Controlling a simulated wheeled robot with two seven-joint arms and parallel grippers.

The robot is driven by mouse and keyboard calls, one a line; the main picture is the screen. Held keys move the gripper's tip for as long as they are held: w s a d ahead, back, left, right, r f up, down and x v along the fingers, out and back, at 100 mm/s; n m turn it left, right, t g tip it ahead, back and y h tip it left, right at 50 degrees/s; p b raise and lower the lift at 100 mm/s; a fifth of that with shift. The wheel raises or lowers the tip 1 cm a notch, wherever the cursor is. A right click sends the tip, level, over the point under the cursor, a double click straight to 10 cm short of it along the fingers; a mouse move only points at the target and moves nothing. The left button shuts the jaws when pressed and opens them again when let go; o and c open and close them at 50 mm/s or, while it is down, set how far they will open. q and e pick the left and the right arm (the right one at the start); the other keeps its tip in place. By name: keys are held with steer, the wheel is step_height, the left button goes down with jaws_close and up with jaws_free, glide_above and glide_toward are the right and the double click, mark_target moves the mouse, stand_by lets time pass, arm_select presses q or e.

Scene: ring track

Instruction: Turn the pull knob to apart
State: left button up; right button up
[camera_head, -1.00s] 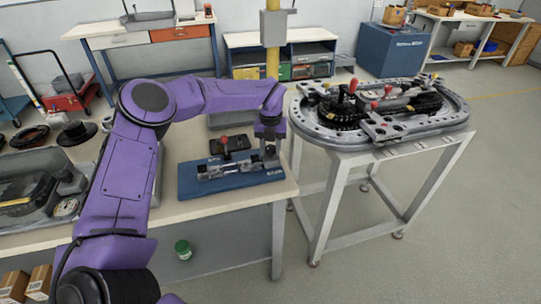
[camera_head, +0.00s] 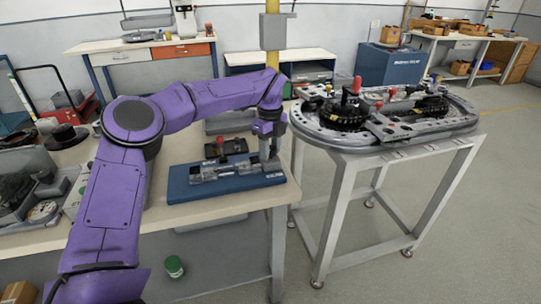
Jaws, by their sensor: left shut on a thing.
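A fixture with a blue base (camera_head: 228,189) and metal clamps sits near the right end of the workbench. My left gripper (camera_head: 269,158) points down at the right end of this fixture. Its jaws are shut on a small part there, seemingly the pull knob, which the fingers hide. The knob's angle cannot be made out. A dark piece with a red knob (camera_head: 220,141) stands just behind the fixture. My right gripper is not in view.
The grey ring track (camera_head: 390,130), with red-topped parts, stands on a metal-legged table (camera_head: 340,215) to the right. Bins and tools crowd the workbench's left side. A green-lidded jar (camera_head: 174,266) sits below the bench. Floor at the right is clear.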

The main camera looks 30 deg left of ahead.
arm_select(q)
steer(key=shift+a+n+b, duration=0.1)
steer(key=shift+n+b, duration=0.5)
steer(key=shift+n, duration=0.2)
steer(key=o, duration=1.1)
steer(key=shift+a, duration=0.15)
step_height(320, 180, up, 10)
steer(key=shift+r+p, duration=0.2)
steer(key=shift+p, duration=0.3)
